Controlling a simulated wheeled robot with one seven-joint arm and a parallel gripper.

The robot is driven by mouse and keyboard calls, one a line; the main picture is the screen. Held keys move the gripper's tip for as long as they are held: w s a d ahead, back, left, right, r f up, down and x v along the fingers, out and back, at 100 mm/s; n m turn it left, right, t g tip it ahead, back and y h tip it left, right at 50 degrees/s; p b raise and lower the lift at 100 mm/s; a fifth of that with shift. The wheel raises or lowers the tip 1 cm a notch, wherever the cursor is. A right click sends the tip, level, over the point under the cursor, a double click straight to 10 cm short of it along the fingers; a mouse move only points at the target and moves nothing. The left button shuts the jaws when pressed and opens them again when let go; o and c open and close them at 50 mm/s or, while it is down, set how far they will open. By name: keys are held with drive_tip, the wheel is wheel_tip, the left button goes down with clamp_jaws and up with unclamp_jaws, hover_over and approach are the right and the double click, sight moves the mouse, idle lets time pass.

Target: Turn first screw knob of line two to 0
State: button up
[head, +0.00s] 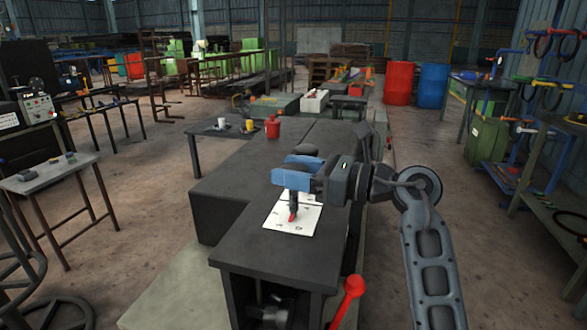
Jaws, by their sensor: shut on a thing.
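A white plate (287,227) with small dark marks lies on top of the dark machine. The fingers and blue gripper parts hide the upper part of the plate and most of the knob. The marks are too small to read, so I cannot tell the knob's setting. No other knob is clearly visible.
The dark machine top (240,239) around the plate is flat and bare. A red-ended lever (354,286) sticks up at the front right. A red can (273,127) stands further back. Red and blue barrels stand far behind. Open floor lies to the right.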

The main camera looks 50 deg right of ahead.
drive_tip(key=n+y, duration=0.1)
drive_tip(key=n+g+y+p, duration=0.1)
drive_tip(key=y, duration=0.1)
drive_tip(key=shift+d+r, duration=0.1)
drive_tip(key=shift+r, duration=0.3)
drive_tip(key=shift+n+g+y, duration=1.5)
drive_tip(key=shift+n+y, duration=0.4)
drive_tip(key=shift+y, duration=0.4)
drive_tip(key=o, duration=0.7)
drive_tip(key=shift+o, duration=1.2)
drive_tip(key=shift+f, duration=0.15)
drive_tip(key=b+v, duration=0.1)
drive_tip(key=v, duration=0.6)
drive_tip(key=shift+s+d+b, duration=0.25)
drive_tip(key=shift+s+b, duration=0.05)
